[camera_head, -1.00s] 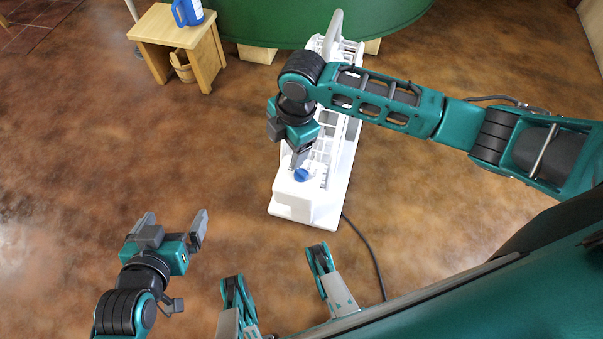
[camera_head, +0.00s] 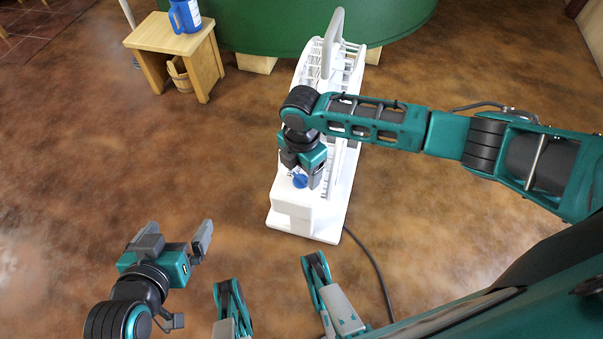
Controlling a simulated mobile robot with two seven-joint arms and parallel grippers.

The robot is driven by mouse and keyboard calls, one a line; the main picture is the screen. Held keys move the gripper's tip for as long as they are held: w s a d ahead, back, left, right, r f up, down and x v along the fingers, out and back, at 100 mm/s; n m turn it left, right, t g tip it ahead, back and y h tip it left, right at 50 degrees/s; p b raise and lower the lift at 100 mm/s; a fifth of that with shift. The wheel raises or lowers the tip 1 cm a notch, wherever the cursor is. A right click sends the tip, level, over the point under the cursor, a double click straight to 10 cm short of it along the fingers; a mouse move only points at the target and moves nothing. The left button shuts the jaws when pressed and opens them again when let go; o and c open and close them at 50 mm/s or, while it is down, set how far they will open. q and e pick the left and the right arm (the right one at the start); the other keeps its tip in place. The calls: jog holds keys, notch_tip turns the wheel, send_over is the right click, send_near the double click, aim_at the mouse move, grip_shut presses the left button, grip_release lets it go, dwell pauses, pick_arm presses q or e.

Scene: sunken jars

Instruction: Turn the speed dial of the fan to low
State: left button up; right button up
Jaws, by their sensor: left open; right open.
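The white fan (camera_head: 318,222) stands on the floor in the middle of the view, with a grey handle on top. Its blue speed dial (camera_head: 300,181) is on the top of the near end. My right gripper (camera_head: 301,178) is open right above the dial, with its fingers on either side of it in the picture. I cannot tell whether the fingers touch the dial. The dial's marks are too small to read. My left gripper (camera_head: 176,236) is open and empty, low at the left, well away from the fan.
A wooden stool (camera_head: 172,42) with a blue jug (camera_head: 186,15) on it stands at the back left, with a wooden bucket (camera_head: 179,74) by it. A large green tub (camera_head: 270,30) is behind the fan. A dark cord (camera_head: 376,262) runs from the fan. The floor at left is clear.

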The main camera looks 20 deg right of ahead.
pick_arm(q)
jog(key=shift+w+r, duration=0.15)
pick_arm(e)
jog(key=shift+f, duration=0.4)
